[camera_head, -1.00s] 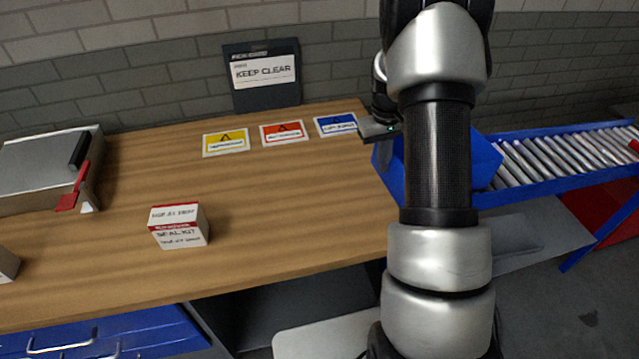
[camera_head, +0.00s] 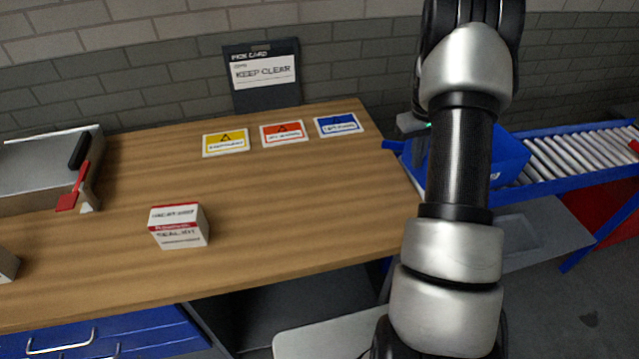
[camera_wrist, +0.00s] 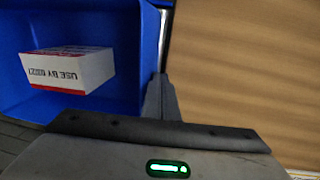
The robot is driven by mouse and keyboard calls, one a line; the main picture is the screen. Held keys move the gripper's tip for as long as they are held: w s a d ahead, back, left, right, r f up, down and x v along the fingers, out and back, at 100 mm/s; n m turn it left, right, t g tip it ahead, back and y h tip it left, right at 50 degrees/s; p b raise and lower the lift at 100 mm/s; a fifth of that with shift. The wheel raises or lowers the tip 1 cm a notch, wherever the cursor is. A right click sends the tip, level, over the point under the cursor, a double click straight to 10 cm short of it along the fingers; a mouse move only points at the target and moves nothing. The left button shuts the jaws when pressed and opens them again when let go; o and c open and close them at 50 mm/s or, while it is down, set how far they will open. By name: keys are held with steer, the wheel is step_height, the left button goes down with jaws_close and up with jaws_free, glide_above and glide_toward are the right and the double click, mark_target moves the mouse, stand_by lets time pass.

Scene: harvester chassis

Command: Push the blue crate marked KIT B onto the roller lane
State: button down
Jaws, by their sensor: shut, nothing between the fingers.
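The blue crate (camera_head: 513,158) is at the right end of the table, on the near end of the roller lane (camera_head: 575,158). My arm hides much of it, and its marking is not readable. In the wrist view the open-topped crate (camera_wrist: 120,15) holds a white and red box (camera_wrist: 75,68). A strip of metal roller shows between the crate and the wooden tabletop. My gripper (camera_wrist: 160,88) is shut and empty, beside the crate wall on the table side. It looks close to the wall, but I cannot tell whether they touch.
The wooden table (camera_head: 310,215) is mostly clear. A seal kit box (camera_head: 180,226) stands at its front left. Yellow, red and blue cards (camera_head: 283,133) lie at the back, before a KEEP CLEAR sign (camera_head: 263,75). A grey machine with a red lever (camera_head: 73,188) stands at the left.

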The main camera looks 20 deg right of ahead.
steer(key=shift+d+f, duration=0.2)
steer(key=shift+d, duration=4.35)
steer(key=shift+a, duration=2.3)
step_height(320, 180, up, 14)
steer(key=p, duration=0.8)
